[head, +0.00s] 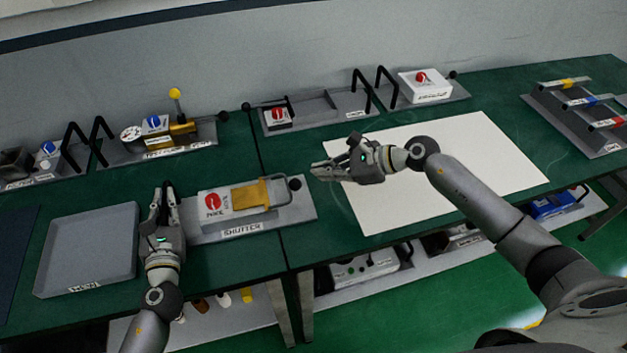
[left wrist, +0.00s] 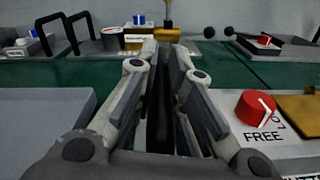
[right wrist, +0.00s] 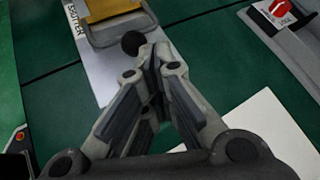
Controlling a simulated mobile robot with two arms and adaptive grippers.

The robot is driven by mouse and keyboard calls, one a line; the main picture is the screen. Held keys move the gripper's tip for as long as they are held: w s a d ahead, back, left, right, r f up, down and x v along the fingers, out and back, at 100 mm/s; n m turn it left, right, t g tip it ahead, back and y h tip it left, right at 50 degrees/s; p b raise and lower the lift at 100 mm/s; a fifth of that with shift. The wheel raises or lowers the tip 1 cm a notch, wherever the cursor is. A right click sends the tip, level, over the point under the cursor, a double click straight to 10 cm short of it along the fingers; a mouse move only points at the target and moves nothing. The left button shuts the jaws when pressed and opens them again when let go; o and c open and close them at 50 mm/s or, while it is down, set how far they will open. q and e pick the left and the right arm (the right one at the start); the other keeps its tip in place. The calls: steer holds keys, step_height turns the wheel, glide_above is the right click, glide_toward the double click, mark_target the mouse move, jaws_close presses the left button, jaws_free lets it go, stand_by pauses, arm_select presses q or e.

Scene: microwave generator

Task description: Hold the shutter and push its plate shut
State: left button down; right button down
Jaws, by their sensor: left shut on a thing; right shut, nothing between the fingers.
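The shutter (head: 243,229) is a grey base with a white block, a red knob (head: 212,201) and a yellow plate (head: 250,194). A rod with a black ball (head: 294,183) stands at its right end. My left gripper (head: 168,200) is at the shutter's left end, shut on its black handle (left wrist: 160,105). In the left wrist view, the red knob (left wrist: 257,108) has a white pointer near the words FREE and LOCK. My right gripper (head: 318,170) is shut and empty, just right of the black ball. In the right wrist view, the ball (right wrist: 132,42) appears just beyond the fingertips (right wrist: 155,58); contact is unclear.
A grey tray (head: 90,284) lies left of the shutter. A white sheet (head: 480,150) covers the table under my right arm. Other fixtures with black handles line the back, including one with a red knob (head: 277,116). Bare green table lies in front of the shutter.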

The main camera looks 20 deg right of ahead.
arm_select(q)
steer(key=shift+s+d+f, duration=0.2)
steer(key=shift+f, duration=0.3)
arm_select(e)
steer(key=v, duration=1.2)
steer(key=shift+s, duration=0.15)
arm_select(q)
steer(key=c, duration=1.5)
jaws_free()
steer(key=shift+o, duration=0.2)
steer(key=shift+w+d+r, duration=0.1)
arm_select(e)
steer(key=shift+d, duration=0.2)
arm_select(q)
steer(key=shift+a, duration=0.25)
arm_select(e)
steer(key=shift+a, duration=0.15)
arm_select(q)
steer(key=shift+w+a, duration=0.1)
steer(key=shift+w, duration=0.1)
arm_select(e)
steer(key=shift+w+a, duration=0.15)
steer(key=shift+w, duration=0.05)
arm_select(q)
steer(key=shift+s+r, duration=0.1)
